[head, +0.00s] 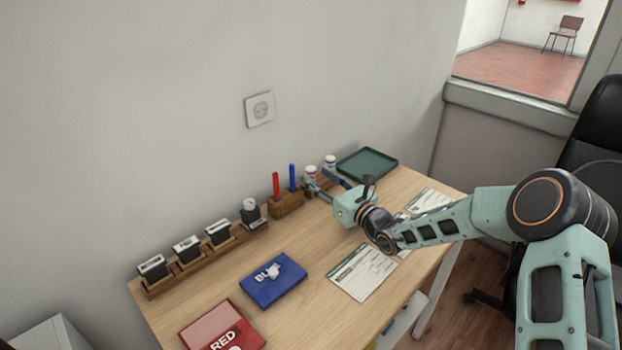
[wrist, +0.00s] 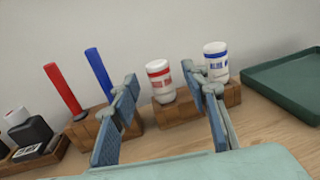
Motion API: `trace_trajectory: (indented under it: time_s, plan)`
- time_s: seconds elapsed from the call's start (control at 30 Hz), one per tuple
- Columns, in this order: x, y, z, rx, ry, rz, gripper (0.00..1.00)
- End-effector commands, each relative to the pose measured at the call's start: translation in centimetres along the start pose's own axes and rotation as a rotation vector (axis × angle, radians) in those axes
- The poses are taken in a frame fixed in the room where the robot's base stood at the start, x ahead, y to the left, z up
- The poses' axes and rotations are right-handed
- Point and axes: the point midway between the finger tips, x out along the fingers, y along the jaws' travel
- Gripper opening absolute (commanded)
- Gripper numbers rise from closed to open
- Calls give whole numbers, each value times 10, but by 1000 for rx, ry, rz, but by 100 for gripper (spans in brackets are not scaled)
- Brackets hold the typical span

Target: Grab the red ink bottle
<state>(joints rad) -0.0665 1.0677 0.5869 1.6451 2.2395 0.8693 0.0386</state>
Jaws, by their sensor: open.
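The red ink bottle (wrist: 160,79) is white with a red band and red label. It stands upright in a wooden holder (wrist: 172,114) in the wrist view, and it also shows small in the head view (head: 310,171). A similar bottle with blue markings (wrist: 216,60) stands to its right in the same holder. My gripper (wrist: 165,105) is open, with nothing between its fingers. In the wrist view the red bottle appears between the two fingers, nearer the right one, and beyond them. I cannot tell how far off it is.
A red and a blue marker (wrist: 98,72) stand in a block left of the bottles. A green tray (head: 367,164) lies to the right. Stamps in a wooden rack (head: 205,257), a blue pad (head: 273,281), a red pad (head: 221,328) and paper forms (head: 362,271) are on the desk.

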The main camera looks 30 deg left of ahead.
Motion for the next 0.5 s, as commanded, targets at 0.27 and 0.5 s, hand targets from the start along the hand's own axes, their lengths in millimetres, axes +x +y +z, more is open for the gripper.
trace_trajectory:
  time_s: [0.27,0.5]
  plan:
    - [34,1,-4,0,0,1,42]
    - [38,1,-3,-1,0,1,42]
